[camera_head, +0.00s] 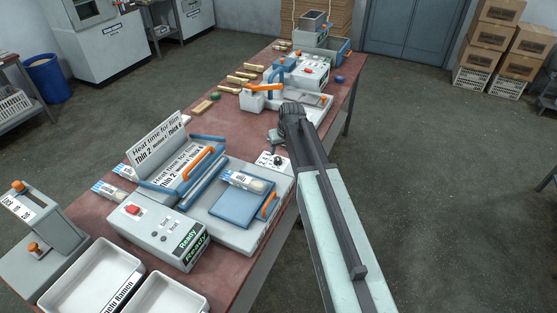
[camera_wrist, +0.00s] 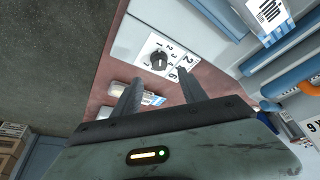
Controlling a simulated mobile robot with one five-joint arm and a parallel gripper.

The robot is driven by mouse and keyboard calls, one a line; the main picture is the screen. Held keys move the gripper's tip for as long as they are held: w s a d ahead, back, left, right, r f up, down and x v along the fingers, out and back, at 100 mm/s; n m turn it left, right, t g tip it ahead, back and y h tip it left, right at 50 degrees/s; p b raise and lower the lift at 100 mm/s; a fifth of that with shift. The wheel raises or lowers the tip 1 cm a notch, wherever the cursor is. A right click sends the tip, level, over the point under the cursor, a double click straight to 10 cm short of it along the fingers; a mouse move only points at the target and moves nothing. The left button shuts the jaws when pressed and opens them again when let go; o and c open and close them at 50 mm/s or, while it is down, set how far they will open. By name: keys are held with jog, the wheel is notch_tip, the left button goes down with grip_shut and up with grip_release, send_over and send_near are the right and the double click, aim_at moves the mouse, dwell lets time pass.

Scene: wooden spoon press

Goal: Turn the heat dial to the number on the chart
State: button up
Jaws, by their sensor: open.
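The heat dial (camera_head: 277,160) is a small black knob on a white plate at the sealer's right end. In the wrist view the dial (camera_wrist: 159,60) is ringed by printed numbers; the pointer's exact setting is too small to tell. My gripper (camera_head: 277,141) is open beside the dial; in the wrist view its two fingers (camera_wrist: 159,77) are apart, pointing toward the dial with nothing between them. The chart (camera_head: 157,138) stands upright behind the sealer, headed "Heat time for", with "Thin 2" legible and the rest small. A packet (camera_wrist: 266,15) has a label that seems to read "Thin".
The sealer (camera_head: 240,235) has a blue pad, orange handles and a control box (camera_head: 160,228) with a red button and "Ready" sign. White trays (camera_head: 90,275) stand in front. Another press (camera_head: 290,95) and wooden pieces lie farther back on the red table (camera_head: 215,125).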

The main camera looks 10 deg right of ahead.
aim_at(278, 158)
jog(key=b+x, duration=0.7)
jog(key=x, duration=0.1)
jog(key=shift+s, duration=0.1)
jog(key=shift+r, duration=0.1)
grip_shut()
